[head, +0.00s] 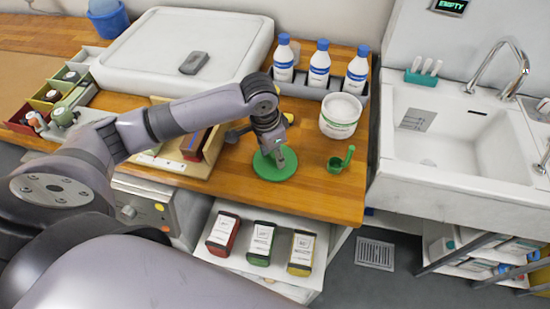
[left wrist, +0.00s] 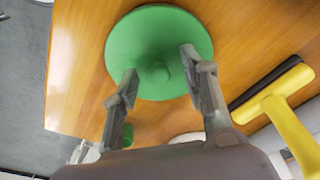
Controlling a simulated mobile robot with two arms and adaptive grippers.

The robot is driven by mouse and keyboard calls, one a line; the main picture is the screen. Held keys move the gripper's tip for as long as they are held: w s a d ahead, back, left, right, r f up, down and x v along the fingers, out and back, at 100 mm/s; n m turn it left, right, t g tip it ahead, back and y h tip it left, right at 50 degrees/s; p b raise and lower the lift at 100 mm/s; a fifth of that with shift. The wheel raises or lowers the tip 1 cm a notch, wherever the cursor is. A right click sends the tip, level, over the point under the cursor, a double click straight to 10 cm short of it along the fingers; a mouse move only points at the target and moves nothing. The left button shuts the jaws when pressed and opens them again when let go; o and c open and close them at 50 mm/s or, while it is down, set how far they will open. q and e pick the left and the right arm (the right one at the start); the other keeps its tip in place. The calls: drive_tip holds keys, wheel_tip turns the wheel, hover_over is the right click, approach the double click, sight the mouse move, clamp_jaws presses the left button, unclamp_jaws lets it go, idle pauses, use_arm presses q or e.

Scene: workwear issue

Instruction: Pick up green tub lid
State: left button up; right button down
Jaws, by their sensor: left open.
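The green tub lid (head: 267,167) lies flat on the wooden counter, a round disc with a small knob in its middle. It fills the upper middle of the left wrist view (left wrist: 150,40). My left gripper (head: 279,160) is directly over the lid, pointing down. In the left wrist view its two fingers (left wrist: 160,80) are spread apart, with the knob between and just beyond the tips. Nothing is held. I cannot tell whether the fingertips touch the lid. The white tub (head: 340,117) stands open-topped behind it to the right. My right gripper is not in view.
A green scoop (head: 341,160) lies right of the lid. White bottles with blue caps (head: 319,65) stand in a grey rack behind. A yellow-handled tool (left wrist: 280,110) is near the gripper. The sink (head: 455,130) is at the right. The counter's front edge is close.

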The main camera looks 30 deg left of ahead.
use_arm(q)
drive_tip(key=shift+f, duration=0.15)
drive_tip(key=shift+c, duration=0.2)
clamp_jaws()
idle(0.4)
